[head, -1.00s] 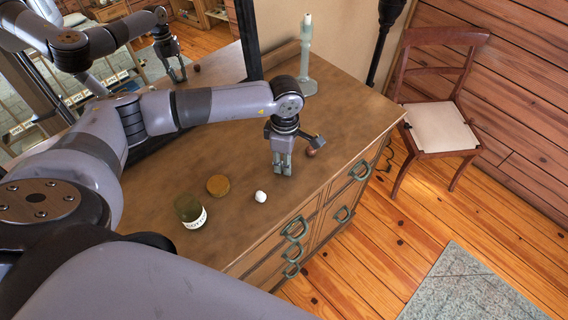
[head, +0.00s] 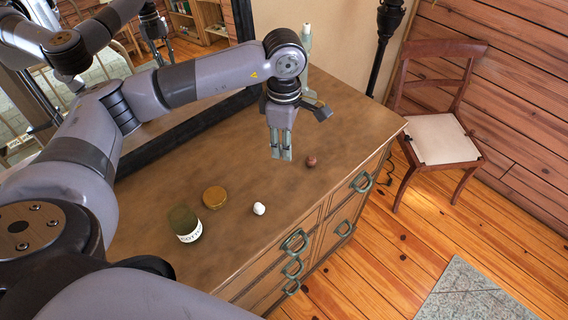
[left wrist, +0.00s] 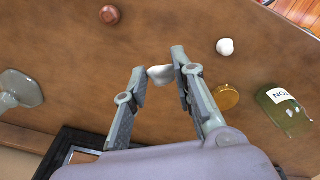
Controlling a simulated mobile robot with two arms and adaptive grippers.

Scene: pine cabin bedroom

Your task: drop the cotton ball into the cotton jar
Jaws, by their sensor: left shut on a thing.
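My left gripper (head: 281,155) is over the dresser top, fingers pointing down. In the left wrist view its fingertips are shut on a small white cotton ball (left wrist: 160,75); the fingers hide this ball in the head view. The cotton jar (head: 185,223) is olive-green glass with a white label. It stands on the dresser left of and nearer than the gripper, and also shows in the left wrist view (left wrist: 288,112). Its round golden-brown lid (head: 214,197) lies beside it. A second white ball (head: 259,208) lies on the wood right of the lid. My right gripper is out of view.
A pale green stand (head: 307,45) is behind my arm, partly hidden. A dark-framed mirror stands along the back. Bare wood lies between gripper and lid.

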